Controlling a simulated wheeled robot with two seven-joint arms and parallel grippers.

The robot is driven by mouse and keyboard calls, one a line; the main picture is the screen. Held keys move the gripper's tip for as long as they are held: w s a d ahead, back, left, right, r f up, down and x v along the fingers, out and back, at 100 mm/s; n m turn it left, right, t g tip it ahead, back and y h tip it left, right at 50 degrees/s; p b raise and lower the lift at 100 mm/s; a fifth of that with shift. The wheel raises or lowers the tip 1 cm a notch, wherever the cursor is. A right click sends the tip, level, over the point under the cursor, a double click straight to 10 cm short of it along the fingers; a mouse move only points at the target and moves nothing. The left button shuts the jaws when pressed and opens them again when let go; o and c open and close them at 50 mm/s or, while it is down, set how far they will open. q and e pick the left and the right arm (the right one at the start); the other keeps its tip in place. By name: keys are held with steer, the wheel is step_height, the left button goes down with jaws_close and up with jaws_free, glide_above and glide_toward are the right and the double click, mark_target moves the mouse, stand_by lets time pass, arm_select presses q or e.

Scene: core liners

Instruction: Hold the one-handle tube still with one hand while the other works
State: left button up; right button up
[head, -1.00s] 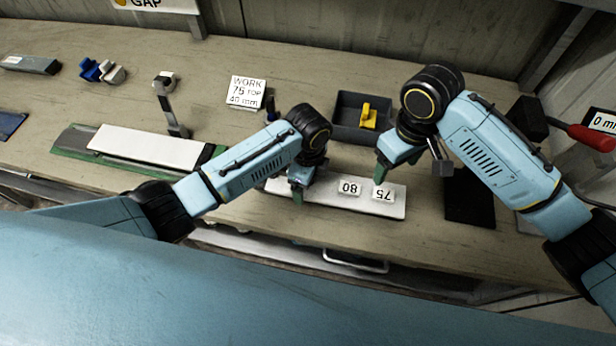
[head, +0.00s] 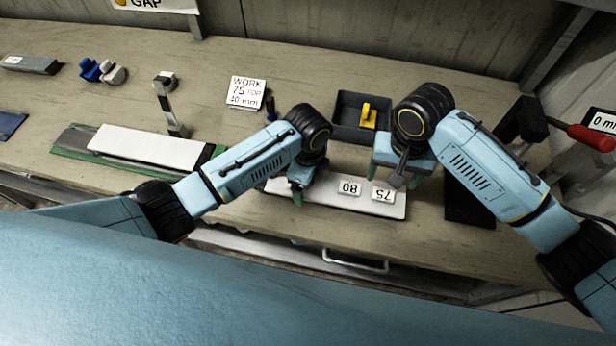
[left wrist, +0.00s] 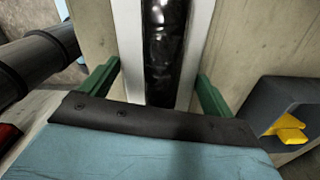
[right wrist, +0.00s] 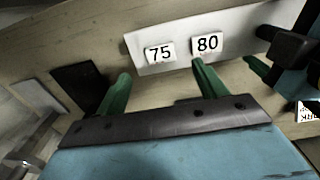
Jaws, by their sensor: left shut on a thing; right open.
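A long white tube (head: 330,192) lies across the front of the bench, with small tags reading 80 (head: 349,188) and 75 (head: 383,195) on its right part. I cannot make out a handle on it. My left gripper (head: 303,188) is shut on the tube's left part. In the left wrist view the tube (left wrist: 198,45) runs between its green fingers, with a dark core showing. My right gripper (head: 394,180) is open over the right end by the 75 tag. In the right wrist view its fingers (right wrist: 162,82) point toward the tags with nothing between them.
A second white tube (head: 145,144) lies in a green tray (head: 70,140) at left. A grey bin (head: 347,125) with a yellow piece (head: 369,116) stands behind the held tube. A dark mat (head: 468,208) and red-handled tool (head: 590,137) are at right. A grey stand (head: 172,110) is mid-left.

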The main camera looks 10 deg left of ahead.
mark_target(383, 196)
steer(key=shift+f, duration=3.75)
arm_select(q)
steer(key=shift+c, duration=0.2)
arm_select(e)
steer(key=c, duration=1.3)
steer(key=shift+r, duration=3.65)
steer(key=shift+r, duration=0.15)
arm_select(q)
steer(key=o, duration=1)
